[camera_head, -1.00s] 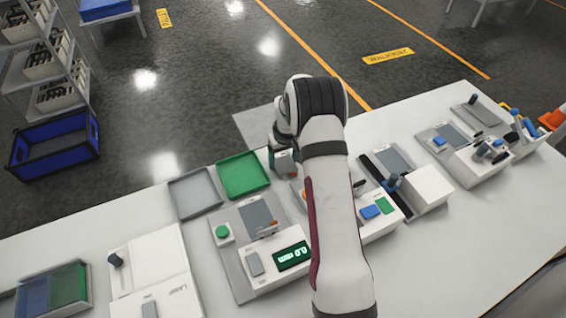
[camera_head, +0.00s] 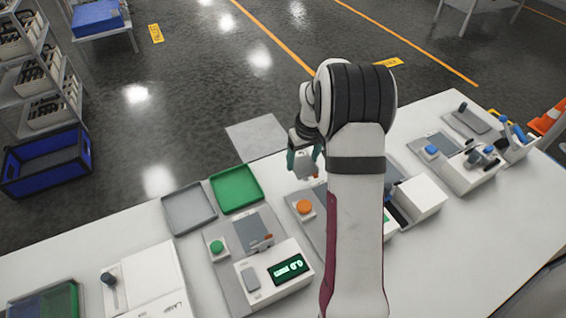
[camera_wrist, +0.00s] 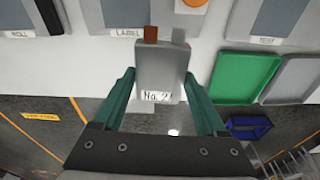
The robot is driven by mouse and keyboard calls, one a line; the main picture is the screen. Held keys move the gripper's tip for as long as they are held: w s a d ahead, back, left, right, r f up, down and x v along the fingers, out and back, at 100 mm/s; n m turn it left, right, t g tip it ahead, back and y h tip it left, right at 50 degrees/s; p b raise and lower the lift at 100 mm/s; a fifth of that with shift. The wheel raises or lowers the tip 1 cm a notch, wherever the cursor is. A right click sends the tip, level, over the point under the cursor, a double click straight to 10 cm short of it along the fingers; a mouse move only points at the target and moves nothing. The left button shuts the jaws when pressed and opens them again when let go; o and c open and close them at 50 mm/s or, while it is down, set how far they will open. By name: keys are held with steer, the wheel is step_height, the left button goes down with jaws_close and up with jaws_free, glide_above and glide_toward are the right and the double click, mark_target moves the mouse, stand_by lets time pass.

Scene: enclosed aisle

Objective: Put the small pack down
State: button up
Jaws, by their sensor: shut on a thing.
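The small pack (camera_wrist: 160,75) is a flat grey pouch with a copper-coloured tab and a grey tab at one end and a "No. 2" style label, its last character unclear. My gripper (camera_wrist: 160,88) is shut on it, a teal finger on each side. In the head view my gripper (camera_head: 304,158) and the pack (camera_head: 306,168) show near the bench's far edge, partly behind my arm. The pack appears raised above the bench. A green tray (camera_head: 237,188) and a grey tray (camera_head: 188,208) lie to its left; the wrist view shows the green tray (camera_wrist: 245,78) at right.
A measuring station with a lit display (camera_head: 289,268) and green button (camera_head: 217,247) stands below the trays. An orange button (camera_head: 304,206) is on the neighbouring station. More stations line the white bench to the right. A blue crate (camera_head: 47,163) is on the floor at left.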

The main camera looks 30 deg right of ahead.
steer(key=shift+s+d+r, duration=0.95)
steer(key=shift+s+d, duration=0.2)
steer(key=shift+s, duration=0.05)
steer(key=shift+s+r, duration=0.25)
steer(key=s+a, duration=0.1)
steer(key=a, duration=1.2)
glide_above(251, 231)
steer(key=shift+n, duration=0.3)
steer(key=f, duration=0.9)
steer(key=shift+s+f, duration=0.3)
steer(key=shift+f, duration=0.05)
steer(key=shift+f, duration=0.15)
steer(key=o, duration=1.4)
steer(key=shift+o, duration=0.2)
